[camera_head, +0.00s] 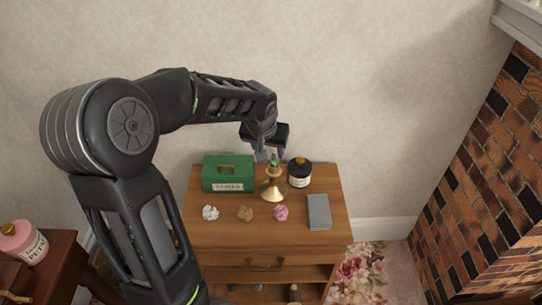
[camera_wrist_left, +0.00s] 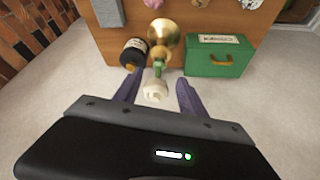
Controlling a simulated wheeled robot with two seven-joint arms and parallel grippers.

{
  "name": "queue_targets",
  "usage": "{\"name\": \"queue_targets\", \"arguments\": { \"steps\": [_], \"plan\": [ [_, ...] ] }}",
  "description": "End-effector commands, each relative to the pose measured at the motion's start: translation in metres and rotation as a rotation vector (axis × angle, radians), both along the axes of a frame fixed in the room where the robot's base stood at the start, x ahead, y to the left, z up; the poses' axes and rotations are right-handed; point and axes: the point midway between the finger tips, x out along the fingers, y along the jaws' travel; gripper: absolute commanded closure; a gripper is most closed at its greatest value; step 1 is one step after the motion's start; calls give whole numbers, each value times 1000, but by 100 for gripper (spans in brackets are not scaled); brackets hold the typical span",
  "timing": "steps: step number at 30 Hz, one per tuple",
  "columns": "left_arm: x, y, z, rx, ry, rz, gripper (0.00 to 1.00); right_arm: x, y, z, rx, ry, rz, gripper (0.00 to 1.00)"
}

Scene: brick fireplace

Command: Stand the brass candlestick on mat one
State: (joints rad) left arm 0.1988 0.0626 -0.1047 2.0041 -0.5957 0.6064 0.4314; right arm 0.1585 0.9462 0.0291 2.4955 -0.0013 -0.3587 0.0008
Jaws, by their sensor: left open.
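The brass candlestick (camera_head: 271,190) stands upright on the wooden cabinet top, with a flared round base and a green piece at its top. It also shows in the left wrist view (camera_wrist_left: 164,36), where a pale tip points toward my gripper. My left gripper (camera_head: 266,155) is open above the candlestick. In the left wrist view its two purple fingers (camera_wrist_left: 156,95) lie either side of the pale tip, with gaps visible. A flat grey rectangle (camera_head: 318,212) lies at the right of the top. I see no marking that identifies mat one.
A green box (camera_head: 228,174) stands left of the candlestick, and a black jar (camera_head: 299,173) stands close at its right. White (camera_head: 210,213), brown (camera_head: 245,214) and pink (camera_head: 281,213) lumps lie in front. The wall is behind the cabinet (camera_head: 235,235).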

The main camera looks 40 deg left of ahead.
Motion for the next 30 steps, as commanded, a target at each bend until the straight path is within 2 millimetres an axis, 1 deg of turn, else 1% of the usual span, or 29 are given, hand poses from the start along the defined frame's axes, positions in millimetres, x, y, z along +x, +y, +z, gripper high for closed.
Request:
{"name": "queue_targets", "arguments": {
  "steps": [2,6,30],
  "plan": [
    [-3,-2,9,0,-2,0,52,0,0,0,0,0,0,5],
    [-6,-3,14,-1,1,0,52,0,0,0,0,0,0,5],
    [-6,-4,12,-2,2,-2,52,0,0,0,0,0,0,5]
  ]
}}
